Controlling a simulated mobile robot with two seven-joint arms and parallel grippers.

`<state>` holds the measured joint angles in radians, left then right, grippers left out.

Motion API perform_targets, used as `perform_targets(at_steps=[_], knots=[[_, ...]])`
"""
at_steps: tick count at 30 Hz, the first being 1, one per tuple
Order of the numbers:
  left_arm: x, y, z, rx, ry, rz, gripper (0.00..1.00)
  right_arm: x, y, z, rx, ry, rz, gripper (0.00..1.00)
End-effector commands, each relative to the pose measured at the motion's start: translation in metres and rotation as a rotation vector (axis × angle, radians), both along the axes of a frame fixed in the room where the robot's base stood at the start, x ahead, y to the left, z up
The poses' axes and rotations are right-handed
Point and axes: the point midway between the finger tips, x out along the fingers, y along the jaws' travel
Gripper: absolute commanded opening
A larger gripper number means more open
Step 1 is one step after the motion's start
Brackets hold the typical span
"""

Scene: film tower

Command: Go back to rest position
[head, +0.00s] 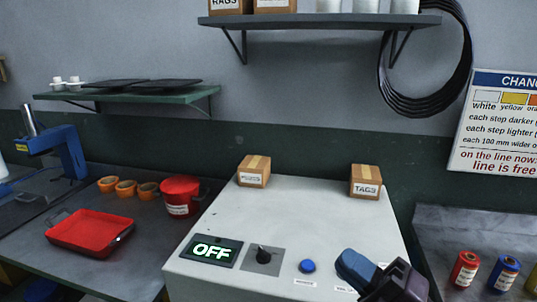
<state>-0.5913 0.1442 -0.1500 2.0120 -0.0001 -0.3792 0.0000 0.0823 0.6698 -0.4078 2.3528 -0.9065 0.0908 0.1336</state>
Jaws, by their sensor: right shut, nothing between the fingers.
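My right gripper (356,268) comes in from the bottom right over the front of the pale control cabinet (310,220). It is shut with nothing between its fingers, and hides part of the cabinet's panel and a label there. The panel has a lit display (211,251) reading OFF, a black knob (264,255) and a blue button (307,266) just left of the gripper. I cannot tell whether the gripper touches the panel. My left gripper is not in view.
Two small cardboard boxes, one blurred-labelled (254,172) and one marked TAGS (365,182), stand on the cabinet's back edge. A red tray (90,233) and red pot (180,196) are on the left bench. Red (465,269) and blue (503,274) cylinders stand right. A shelf (320,20) hangs above.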

Motion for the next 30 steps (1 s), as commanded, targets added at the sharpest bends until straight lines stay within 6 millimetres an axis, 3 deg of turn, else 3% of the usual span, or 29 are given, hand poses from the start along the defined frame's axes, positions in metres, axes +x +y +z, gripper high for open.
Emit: perform_targets(at_steps=[5, 9, 13, 17, 21, 24, 30], knots=[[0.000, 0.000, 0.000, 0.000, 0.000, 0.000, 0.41, 0.019, -0.049, -0.023, 0.257, 0.267, -0.282, 0.00], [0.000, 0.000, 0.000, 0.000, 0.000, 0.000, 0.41, 0.022, -0.089, -0.060, 0.420, 0.502, -0.500, 0.00], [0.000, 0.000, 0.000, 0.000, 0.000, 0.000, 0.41, 0.011, -0.123, -0.105, 0.543, 0.740, -0.697, 0.00], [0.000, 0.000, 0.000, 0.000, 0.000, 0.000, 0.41, -0.016, -0.148, -0.156, 0.640, 0.996, -0.884, 0.00], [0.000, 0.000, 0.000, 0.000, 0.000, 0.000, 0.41, -0.059, -0.163, -0.206, 0.713, 1.276, -1.054, 0.00], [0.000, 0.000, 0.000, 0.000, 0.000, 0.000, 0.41, -0.086, -0.167, -0.230, 0.737, 1.432, -1.137, 0.00], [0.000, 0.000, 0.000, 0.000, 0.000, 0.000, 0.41, -0.129, -0.165, -0.258, 0.759, 1.656, -1.237, 0.00]])
